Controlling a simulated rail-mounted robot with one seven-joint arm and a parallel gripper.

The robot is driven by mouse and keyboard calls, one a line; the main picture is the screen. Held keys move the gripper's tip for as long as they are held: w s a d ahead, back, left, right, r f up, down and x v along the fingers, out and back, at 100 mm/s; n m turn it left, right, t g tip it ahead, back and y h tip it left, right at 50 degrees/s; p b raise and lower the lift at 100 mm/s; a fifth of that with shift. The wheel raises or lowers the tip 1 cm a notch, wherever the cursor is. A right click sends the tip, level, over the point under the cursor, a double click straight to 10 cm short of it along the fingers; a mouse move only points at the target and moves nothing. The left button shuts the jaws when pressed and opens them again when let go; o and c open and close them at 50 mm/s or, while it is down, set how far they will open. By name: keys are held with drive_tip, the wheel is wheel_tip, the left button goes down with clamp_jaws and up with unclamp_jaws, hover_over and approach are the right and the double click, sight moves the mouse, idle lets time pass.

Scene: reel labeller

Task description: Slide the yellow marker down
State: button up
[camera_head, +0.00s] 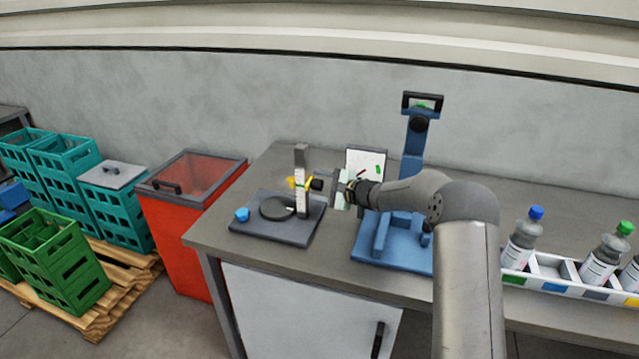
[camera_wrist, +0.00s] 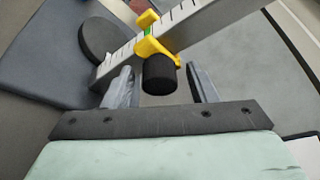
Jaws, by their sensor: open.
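The yellow marker (camera_head: 299,183) is a slider on an upright white scale post (camera_head: 302,202) and has a black knob (camera_head: 317,184) facing my gripper. In the wrist view the yellow marker (camera_wrist: 151,45) wraps around the post (camera_wrist: 190,25), which carries dark tick marks. Its black knob (camera_wrist: 159,74) lies between my two fingers. My gripper (camera_wrist: 161,84) is open, one finger on each side of the knob, with gaps visible.
The post stands on a dark base (camera_head: 262,231) with a round black disc (camera_head: 277,208) and a blue knob (camera_head: 242,214). A blue stand (camera_head: 412,150) and a white board (camera_head: 367,160) are close by. Bottles (camera_head: 523,240) stand in a tray at right.

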drive_tip(key=shift+w+a, duration=0.1)
drive_tip(key=shift+w, duration=0.05)
drive_tip(key=shift+c, duration=0.3)
drive_tip(key=shift+f, duration=0.1)
clamp_jaws()
wheel_tip(320, 180, down, 8)
drive_tip(key=b, duration=0.9)
drive_tip(key=shift+f, duration=0.15)
drive_tip(key=shift+s, duration=0.25)
unclamp_jaws()
drive_tip(key=shift+o, duration=0.3)
drive_tip(key=shift+w, duration=0.1)
drive_tip(key=shift+a+r, duration=0.1)
drive_tip(key=shift+r, duration=0.1)
drive_tip(key=shift+b+v, duration=0.75)
drive_tip(key=shift+v, duration=3.1)
